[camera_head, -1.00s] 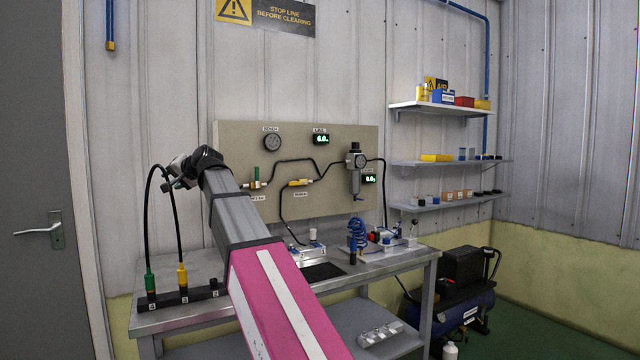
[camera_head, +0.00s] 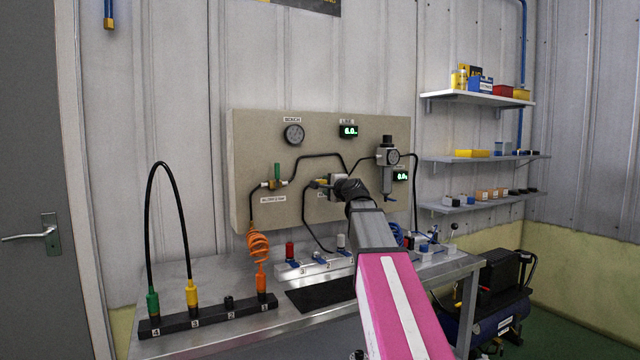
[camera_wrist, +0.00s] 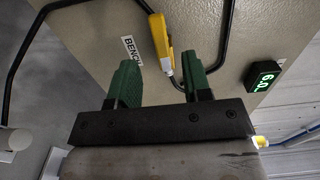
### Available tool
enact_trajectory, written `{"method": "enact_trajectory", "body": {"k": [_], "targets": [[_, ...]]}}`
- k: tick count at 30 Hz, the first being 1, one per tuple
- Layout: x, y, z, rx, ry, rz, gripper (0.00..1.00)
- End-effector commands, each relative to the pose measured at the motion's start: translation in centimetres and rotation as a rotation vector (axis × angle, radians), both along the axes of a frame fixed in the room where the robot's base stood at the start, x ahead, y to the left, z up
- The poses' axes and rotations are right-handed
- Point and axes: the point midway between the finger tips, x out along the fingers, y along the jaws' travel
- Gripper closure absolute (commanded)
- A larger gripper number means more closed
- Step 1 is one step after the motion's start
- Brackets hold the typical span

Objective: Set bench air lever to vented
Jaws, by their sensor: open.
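The bench air lever is a yellow handle (camera_wrist: 162,42) on the beige panel, beside a partly hidden label reading BENCH in the wrist view. In the head view only its yellow end (camera_head: 318,184) shows, left of my gripper, which hides the rest. My gripper (camera_wrist: 160,80) is open, its two green fingers spread and pointing at the panel. The lever's lower end shows in the gap between the fingers; I cannot tell whether they touch it. My gripper (camera_head: 333,186) is in front of the panel's middle in the head view.
A valve with an upright green handle (camera_head: 277,171) is left of the lever. Black hoses and a regulator (camera_head: 388,157) are on the panel. A LINE display (camera_head: 348,131) reads about 6.0. The workbench below holds a hose rack (camera_head: 210,318) and small fittings. Shelves hang at right.

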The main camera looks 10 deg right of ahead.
Motion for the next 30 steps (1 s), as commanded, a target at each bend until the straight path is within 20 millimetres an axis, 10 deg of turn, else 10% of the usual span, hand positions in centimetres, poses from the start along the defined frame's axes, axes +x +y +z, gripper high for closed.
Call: {"method": "enact_trajectory", "body": {"k": [12,25,30], "targets": [[7.1,2.2,0.1,-0.003,0.001,0.002,0.55],[8.3,2.8,0.0,-0.003,0.0,0.001,0.55],[8.3,2.8,0.0,-0.003,0.0,0.001,1.0]]}}
